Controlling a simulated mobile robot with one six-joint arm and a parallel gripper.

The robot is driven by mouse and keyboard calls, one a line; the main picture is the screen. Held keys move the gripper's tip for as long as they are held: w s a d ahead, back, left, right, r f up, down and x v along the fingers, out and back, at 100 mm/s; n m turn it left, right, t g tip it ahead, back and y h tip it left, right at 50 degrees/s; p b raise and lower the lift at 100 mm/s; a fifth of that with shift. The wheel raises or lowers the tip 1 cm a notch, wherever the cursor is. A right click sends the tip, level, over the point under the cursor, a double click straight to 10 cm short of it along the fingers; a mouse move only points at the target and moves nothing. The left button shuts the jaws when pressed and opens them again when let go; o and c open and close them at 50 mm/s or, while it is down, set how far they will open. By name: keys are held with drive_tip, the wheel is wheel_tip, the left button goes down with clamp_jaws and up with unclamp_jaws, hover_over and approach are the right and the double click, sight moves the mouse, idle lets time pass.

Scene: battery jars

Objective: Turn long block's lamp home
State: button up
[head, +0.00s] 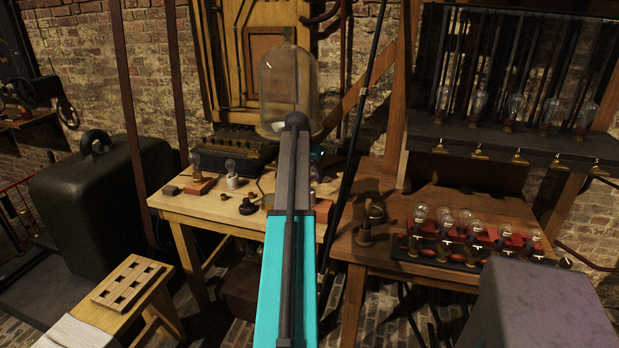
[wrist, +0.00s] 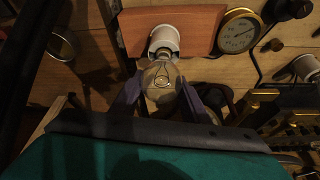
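In the wrist view, a clear glass lamp (wrist: 161,84) sits in a white socket (wrist: 164,40) on a long reddish-brown wooden block (wrist: 195,22). My gripper (wrist: 161,90) has one finger on each side of the glass, and both appear to touch it. The lamp's base meets the socket; how far it is screwed in cannot be told. In the head view my own arm hides the gripper's grasp and most of the long block.
A round brass gauge (wrist: 239,31) is close to the block's right end. Another white socket (wrist: 302,68) and brass fittings lie further right. In the head view, a glass bell jar (head: 287,88) stands behind my arm, and a lamp row (head: 465,232) stands on the right bench.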

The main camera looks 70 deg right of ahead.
drive_tip(key=c, duration=0.4)
drive_tip(key=shift+c, duration=0.7)
drive_tip(key=shift+s+m+g+p, duration=0.1)
drive_tip(key=shift+m+g+p, duration=0.55)
drive_tip(key=shift+m, duration=1.25)
drive_tip(key=shift+s+a+m+g+y, duration=0.1)
drive_tip(key=shift+m+g+y, duration=0.2)
drive_tip(key=shift+m, duration=0.35)
drive_tip(key=shift+s+a+m+g+y, duration=0.1)
drive_tip(key=shift+m+g+y, duration=0.15)
drive_tip(key=shift+m, duration=0.4)
drive_tip(key=m, duration=0.3)
drive_tip(key=shift+s+g+y, duration=0.1)
drive_tip(key=shift+g+y, duration=0.25)
drive_tip(key=shift+g, duration=0.05)
drive_tip(key=shift+s+a+m+g+y, duration=0.15)
drive_tip(key=shift+m+y, duration=0.2)
drive_tip(key=shift+m, duration=0.5)
drive_tip(key=shift+a+m+g+y, duration=0.15)
drive_tip(key=shift+m+y, duration=0.2)
drive_tip(key=shift+m, duration=0.5)
